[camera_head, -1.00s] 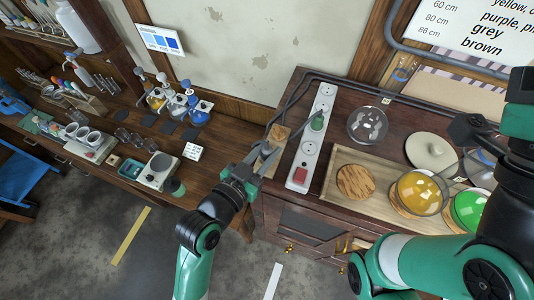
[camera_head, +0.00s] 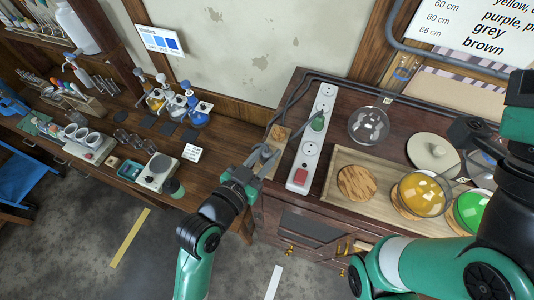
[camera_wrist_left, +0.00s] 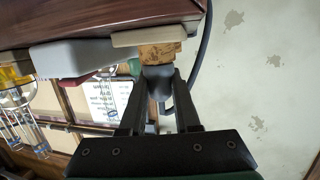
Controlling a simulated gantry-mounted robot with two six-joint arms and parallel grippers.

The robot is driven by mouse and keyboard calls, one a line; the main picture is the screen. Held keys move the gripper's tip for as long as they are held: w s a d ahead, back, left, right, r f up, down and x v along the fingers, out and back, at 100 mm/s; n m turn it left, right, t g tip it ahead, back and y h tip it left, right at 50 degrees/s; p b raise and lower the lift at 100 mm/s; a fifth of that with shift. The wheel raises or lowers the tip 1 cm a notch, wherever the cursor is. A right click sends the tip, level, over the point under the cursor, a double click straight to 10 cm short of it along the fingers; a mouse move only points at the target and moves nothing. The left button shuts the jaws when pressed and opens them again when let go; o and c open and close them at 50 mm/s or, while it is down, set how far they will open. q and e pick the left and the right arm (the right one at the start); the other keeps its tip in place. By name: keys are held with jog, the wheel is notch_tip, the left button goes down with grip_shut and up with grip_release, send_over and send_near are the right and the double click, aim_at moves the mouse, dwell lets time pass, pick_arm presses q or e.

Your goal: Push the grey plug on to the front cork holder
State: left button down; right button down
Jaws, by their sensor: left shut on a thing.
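My left gripper (camera_head: 262,158) is at the left edge of the cabinet top, and its fingers are closed around the grey plug (camera_wrist_left: 158,72). In the left wrist view, the plug's far end meets a cork (camera_wrist_left: 160,52) on a pale wooden strip (camera_wrist_left: 150,37). I cannot tell how far the plug sits on the cork. In the head view, the wooden cork board (camera_head: 272,171) lies left of the power strip, partly hidden by the fingers. My right gripper (camera_head: 483,142) is over the right part of the cabinet, near the pot lid; its jaws are unclear.
A white power strip (camera_head: 311,150) with a green plug (camera_head: 317,124) and a red switch (camera_head: 300,176) lies right of the board. Dark cables run along the back.

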pick_arm(q)
jog(key=c, duration=0.5)
grip_release()
jog(key=shift+c, duration=0.2)
jog(key=shift+s+a, duration=0.1)
jog(key=shift+s+a, duration=0.2)
jog(key=shift+s, duration=0.15)
jog(key=p+v, duration=0.5)
jog(key=v, duration=0.5)
jog(key=shift+s, duration=0.3)
jog(key=shift+a+r, duration=0.1)
jog(key=shift+r, duration=0.05)
